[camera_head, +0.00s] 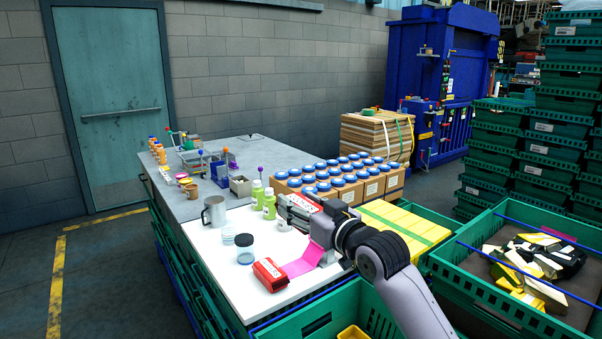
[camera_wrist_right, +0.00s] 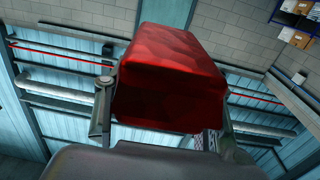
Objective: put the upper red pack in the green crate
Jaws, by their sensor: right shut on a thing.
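My right gripper (camera_head: 312,218) is shut on a red pack, which fills the middle of the right wrist view (camera_wrist_right: 168,75) between the two fingers. In the head view the held pack (camera_head: 301,202) shows red and white just beyond the gripper, partly hidden by it. A second red pack (camera_head: 269,275) with white lettering lies on the white board, near its front edge. A green crate (camera_head: 293,325) stands open in front of the board, and a larger green crate (camera_head: 466,272) with mixed packages stands to the right. My left gripper is not in view.
A pink sheet (camera_head: 303,259) lies beside the lower red pack. Blue-lidded jars (camera_head: 345,181) and yellow packs (camera_head: 407,228) crowd the area behind and right.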

